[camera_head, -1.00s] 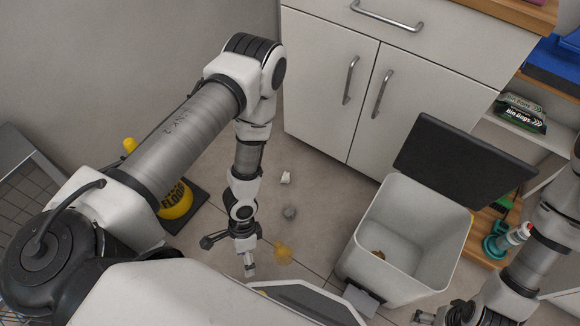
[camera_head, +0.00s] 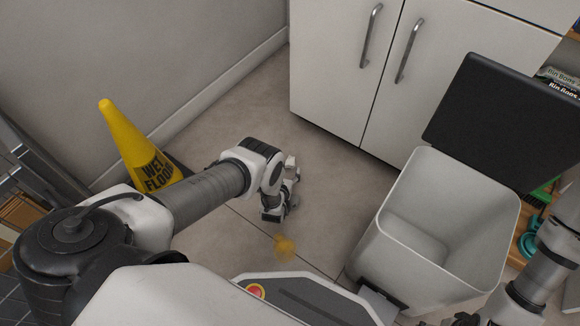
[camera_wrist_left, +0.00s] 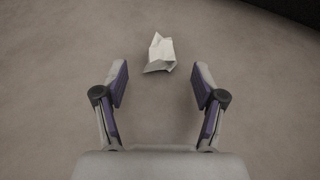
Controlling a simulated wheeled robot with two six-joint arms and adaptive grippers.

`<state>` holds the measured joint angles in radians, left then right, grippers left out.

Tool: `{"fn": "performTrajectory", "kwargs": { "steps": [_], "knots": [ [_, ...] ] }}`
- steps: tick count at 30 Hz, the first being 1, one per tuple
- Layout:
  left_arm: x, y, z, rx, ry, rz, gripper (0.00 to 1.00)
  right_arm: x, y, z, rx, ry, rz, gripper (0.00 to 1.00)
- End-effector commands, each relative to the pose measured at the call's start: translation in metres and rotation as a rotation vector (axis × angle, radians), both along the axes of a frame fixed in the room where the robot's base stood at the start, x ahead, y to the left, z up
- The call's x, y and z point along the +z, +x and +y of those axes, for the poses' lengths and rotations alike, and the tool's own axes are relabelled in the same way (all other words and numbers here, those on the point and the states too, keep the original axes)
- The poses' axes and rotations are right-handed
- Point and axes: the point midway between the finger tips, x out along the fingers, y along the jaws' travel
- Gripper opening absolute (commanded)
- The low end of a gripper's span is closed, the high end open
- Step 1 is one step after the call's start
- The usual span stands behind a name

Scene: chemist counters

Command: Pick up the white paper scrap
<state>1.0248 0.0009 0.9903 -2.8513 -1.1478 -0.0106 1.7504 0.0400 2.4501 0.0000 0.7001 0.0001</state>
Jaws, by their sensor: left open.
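The white paper scrap (camera_wrist_left: 160,53) lies crumpled on the floor in the left wrist view, just beyond and between my left fingertips. My left gripper (camera_wrist_left: 160,82) is open and empty, with one finger to each side of the scrap's line and not touching it. In the head view my left gripper (camera_head: 291,184) is low over the floor, partly hidden by its own wrist; I cannot clearly tell the scrap from it there. My right gripper (camera_head: 468,319) shows only in part at the bottom edge, and its jaws cannot be made out.
A yellow scrap (camera_head: 285,247) lies on the floor nearer to me. An open white bin (camera_head: 375,252) with a raised dark lid (camera_head: 500,115) stands to the right. A yellow wet-floor cone (camera_head: 122,137) stands at left. White cabinets (camera_head: 340,85) bound the back.

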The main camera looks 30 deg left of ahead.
Motion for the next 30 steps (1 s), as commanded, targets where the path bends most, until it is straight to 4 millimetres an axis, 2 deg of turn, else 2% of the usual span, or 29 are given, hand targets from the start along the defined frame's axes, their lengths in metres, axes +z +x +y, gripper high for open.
{"fn": "performTrajectory", "kwargs": {
  "steps": [3, 6, 9, 15, 16, 21, 30],
  "knots": [
    [-0.013, 0.020, 0.004, 0.002, -0.001, -0.003, 0.70, -0.024, 0.000, 0.000, -0.002, 0.000, -0.001, 0.83],
    [-0.018, 0.036, 0.008, 0.002, -0.001, -0.002, 0.70, -0.038, 0.001, -0.001, -0.005, -0.001, -0.003, 0.83],
    [-0.019, 0.045, 0.011, 0.001, -0.001, 0.000, 0.70, -0.041, 0.002, -0.001, -0.007, -0.001, -0.004, 0.83],
    [-0.015, 0.045, 0.011, 0.002, -0.001, 0.002, 0.70, -0.038, 0.002, -0.001, -0.008, -0.001, -0.005, 0.83],
    [-0.015, 0.045, 0.011, 0.002, -0.001, 0.002, 0.59, -0.038, 0.002, -0.001, -0.008, -0.001, -0.005, 0.83],
    [-0.016, 0.045, 0.011, 0.002, -0.001, 0.003, 0.30, -0.038, 0.002, -0.001, -0.007, -0.001, -0.005, 0.83],
    [-0.016, 0.045, 0.011, 0.002, -0.001, 0.003, 0.29, -0.038, 0.002, -0.001, -0.007, -0.001, -0.005, 0.83]
  ]
}}
